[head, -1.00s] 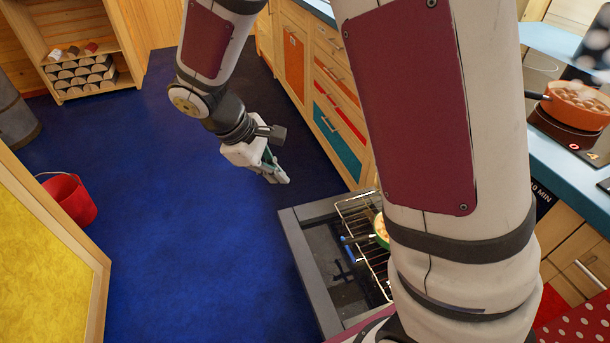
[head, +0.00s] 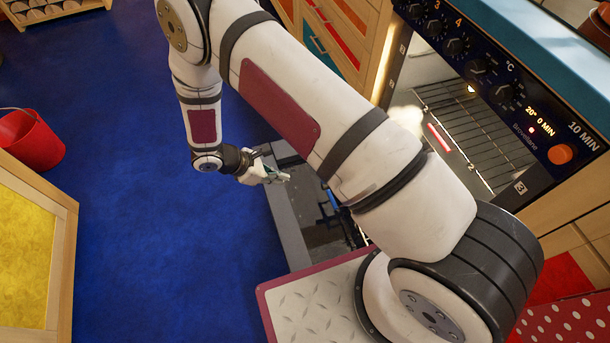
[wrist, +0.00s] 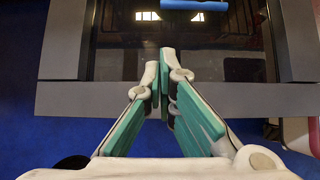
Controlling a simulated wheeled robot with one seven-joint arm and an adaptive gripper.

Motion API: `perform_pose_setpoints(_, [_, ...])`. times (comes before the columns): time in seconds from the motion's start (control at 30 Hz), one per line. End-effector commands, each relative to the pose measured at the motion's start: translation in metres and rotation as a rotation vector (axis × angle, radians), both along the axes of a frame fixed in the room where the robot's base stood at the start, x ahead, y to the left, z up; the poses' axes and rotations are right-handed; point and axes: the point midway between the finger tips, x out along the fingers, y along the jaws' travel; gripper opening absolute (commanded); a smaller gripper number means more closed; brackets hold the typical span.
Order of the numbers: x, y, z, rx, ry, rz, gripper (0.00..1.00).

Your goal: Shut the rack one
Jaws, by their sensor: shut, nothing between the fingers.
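The oven's drop-down door (head: 292,215) is open, its dark glass facing up. A pulled-out rack with a blue piece (head: 334,198) shows in part above the door; my arm hides most of it. The blue piece also shows at the top of the wrist view (wrist: 195,5). Another wire rack (head: 478,125) is inside the lit oven, near a red bar. Marks "2" and "3" are legible there; I cannot read a "1". My gripper (head: 286,178) is shut and empty by the door's outer edge, short of the blue piece in the wrist view (wrist: 159,68).
The oven's knob panel (head: 490,70) is above the opening. Drawers (head: 330,40) stand beyond the oven. A red bucket (head: 32,140) and a yellow wood-framed panel (head: 35,240) are at the left. The blue floor (head: 150,240) between is clear.

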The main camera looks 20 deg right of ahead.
Motion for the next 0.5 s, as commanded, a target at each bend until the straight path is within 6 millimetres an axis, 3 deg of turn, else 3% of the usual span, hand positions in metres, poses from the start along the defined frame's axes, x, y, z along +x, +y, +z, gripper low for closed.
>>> perform_pose_setpoints(0.5, [-0.001, -0.059, -0.072, -0.001, 0.002, -0.004, 0.00])
